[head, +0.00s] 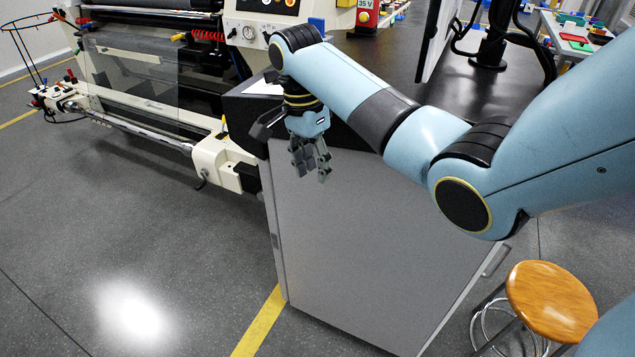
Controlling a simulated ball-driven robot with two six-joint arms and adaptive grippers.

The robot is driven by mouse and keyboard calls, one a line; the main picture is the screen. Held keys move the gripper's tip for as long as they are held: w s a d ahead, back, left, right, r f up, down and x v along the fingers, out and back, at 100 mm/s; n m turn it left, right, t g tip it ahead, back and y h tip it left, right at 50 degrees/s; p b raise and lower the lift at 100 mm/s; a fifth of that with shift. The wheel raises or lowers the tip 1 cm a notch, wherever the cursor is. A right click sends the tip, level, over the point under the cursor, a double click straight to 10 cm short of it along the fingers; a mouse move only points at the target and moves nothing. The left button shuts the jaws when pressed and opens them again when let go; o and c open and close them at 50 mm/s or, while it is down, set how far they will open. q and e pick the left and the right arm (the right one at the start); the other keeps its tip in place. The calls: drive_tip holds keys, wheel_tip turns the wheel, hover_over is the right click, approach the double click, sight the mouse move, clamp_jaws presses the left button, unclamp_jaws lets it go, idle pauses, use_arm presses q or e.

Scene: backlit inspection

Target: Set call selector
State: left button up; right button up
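My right gripper (311,170) hangs fingers-down in front of the grey side panel of a dark-topped cabinet. Its fingers look spread apart, with nothing seen between them. My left gripper is not in view. I cannot make out which control is the call selector. A white machine panel (243,22) with a gauge and several knobs and coloured buttons stands at the upper middle, cut by the top edge. The gripper is apart from both.
The cabinet (340,240) stands below my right arm, its black top (430,75) behind it. A monitor (437,35) on a stand is on that top. A roller machine (150,80) fills the upper left. A wooden stool (550,300) stands lower right. Floor at lower left is clear.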

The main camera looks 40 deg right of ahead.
drive_tip(key=f+m, duration=0.1)
drive_tip(key=f+m+g+b, duration=0.1)
drive_tip(key=m, duration=0.1)
drive_tip(key=f+m, duration=0.1)
drive_tip(key=m, duration=0.1)
drive_tip(key=shift+s+d+g+y+b, duration=0.2)
drive_tip(key=shift+d+g+y+b, duration=0.1)
drive_tip(key=shift+g, duration=0.1)
